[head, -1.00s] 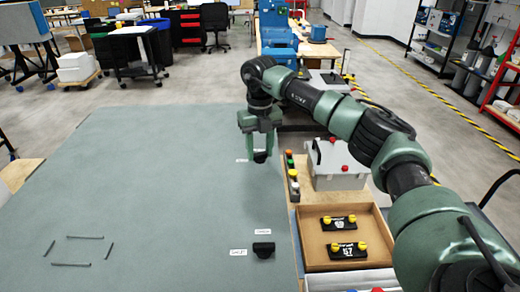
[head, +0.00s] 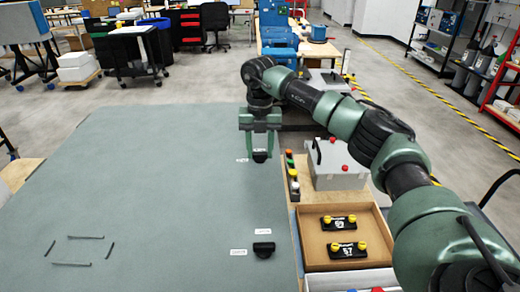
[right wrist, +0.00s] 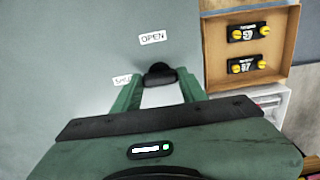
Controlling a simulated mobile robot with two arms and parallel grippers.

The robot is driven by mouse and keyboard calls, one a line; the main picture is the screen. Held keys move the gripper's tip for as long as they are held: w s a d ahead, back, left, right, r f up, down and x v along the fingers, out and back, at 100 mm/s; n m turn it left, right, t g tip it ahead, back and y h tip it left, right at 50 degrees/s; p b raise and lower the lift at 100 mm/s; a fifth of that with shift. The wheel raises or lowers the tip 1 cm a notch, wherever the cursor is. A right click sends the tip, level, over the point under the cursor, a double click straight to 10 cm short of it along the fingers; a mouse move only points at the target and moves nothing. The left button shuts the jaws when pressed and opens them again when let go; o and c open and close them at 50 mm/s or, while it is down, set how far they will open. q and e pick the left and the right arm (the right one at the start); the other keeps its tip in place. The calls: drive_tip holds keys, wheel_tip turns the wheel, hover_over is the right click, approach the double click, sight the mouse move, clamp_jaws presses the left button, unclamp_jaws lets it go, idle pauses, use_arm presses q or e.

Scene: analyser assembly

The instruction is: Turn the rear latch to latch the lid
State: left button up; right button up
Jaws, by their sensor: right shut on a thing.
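The rear latch (head: 260,155) is a small black knob at the far right part of the large grey-green lid (head: 150,190). My right gripper (head: 261,150) points down over it, with its two green fingers on either side and shut on it. In the right wrist view the latch (right wrist: 160,75) sits between the fingertips (right wrist: 160,85), its long side roughly crosswise. An OPEN label (right wrist: 152,38) and a partly hidden SHUT label (right wrist: 122,80) lie beside it. The front latch (head: 263,249) is a similar black knob nearer me. My left gripper is out of view.
A wooden tray (head: 310,267) with two black numbered parts (head: 347,250) with yellow knobs stands right of the lid. A grey box (head: 337,170) and a strip of coloured buttons (head: 292,175) are behind it. The lid's left and middle are clear, except for thin dark marks.

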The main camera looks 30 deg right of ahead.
sight(260, 153)
drive_tip(key=o, duration=1.4)
drive_tip(key=shift+w+r+b, duration=0.1)
drive_tip(key=shift+r+b, duration=0.2)
drive_tip(key=shift+r, duration=0.25)
wheel_tip(260, 153, up, 6)
drive_tip(key=shift+f+b, duration=0.25)
drive_tip(key=shift+b, duration=0.6)
drive_tip(key=shift+r, duration=0.65)
